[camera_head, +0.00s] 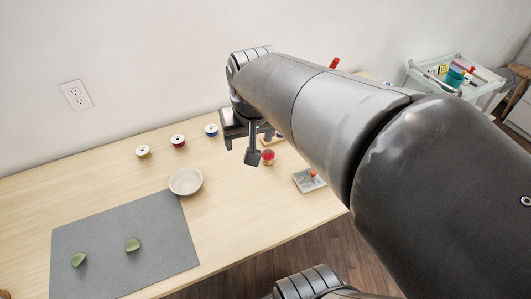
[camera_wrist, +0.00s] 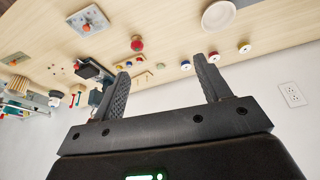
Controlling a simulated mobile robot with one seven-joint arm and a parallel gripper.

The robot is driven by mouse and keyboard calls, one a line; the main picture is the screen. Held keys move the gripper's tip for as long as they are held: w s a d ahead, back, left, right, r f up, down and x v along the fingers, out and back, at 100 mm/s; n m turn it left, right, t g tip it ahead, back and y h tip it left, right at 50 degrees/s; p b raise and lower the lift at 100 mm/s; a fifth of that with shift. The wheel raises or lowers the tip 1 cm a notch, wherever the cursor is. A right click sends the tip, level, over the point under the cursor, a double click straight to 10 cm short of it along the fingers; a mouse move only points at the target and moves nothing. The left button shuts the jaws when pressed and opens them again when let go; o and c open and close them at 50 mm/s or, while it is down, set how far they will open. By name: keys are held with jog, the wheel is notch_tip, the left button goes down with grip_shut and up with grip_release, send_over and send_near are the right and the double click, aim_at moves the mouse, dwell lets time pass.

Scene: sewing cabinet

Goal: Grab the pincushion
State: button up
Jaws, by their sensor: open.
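A small round red-topped thing that looks like the pincushion (camera_head: 268,158) stands on the wooden table near its back right part. In the wrist view the pincushion (camera_wrist: 137,43) shows beyond the fingertips, a little left of the middle between them. My gripper (camera_head: 257,152) is above the table, close beside the pincushion in the head view. In the wrist view my gripper (camera_wrist: 160,72) has its two fingers wide apart with nothing between them. My arm hides part of the table right of the pincushion.
A grey tray with an orange-red piece (camera_head: 310,180) lies right of the pincushion. Several thread spools (camera_head: 178,141) stand along the back. A pale bowl (camera_head: 186,181) and a grey mat (camera_head: 140,270) with green pieces are left. A white cart (camera_head: 432,78) stands far right.

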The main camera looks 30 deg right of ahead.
jog(key=w+d+f+m+g, duration=0.1)
jog(key=w+d+f, duration=0.2)
jog(key=w, duration=0.4)
jog(key=m+g, duration=0.3)
jog(key=m, duration=0.1)
send_near(268, 150)
jog(key=shift+s+d+f+y, duration=0.1)
jog(key=shift+d+y, duration=0.2)
jog(key=shift+d, duration=0.15)
notch_tip(268, 150, down, 6)
jog(key=shift+a+f, duration=0.1)
jog(key=shift+f, duration=1.2)
jog(key=shift+a+f, duration=0.15)
jog(key=shift+f, duration=1.15)
jog(key=shift+c, duration=0.5)
jog(key=c, duration=1)
jog(key=shift+r, duration=0.15)
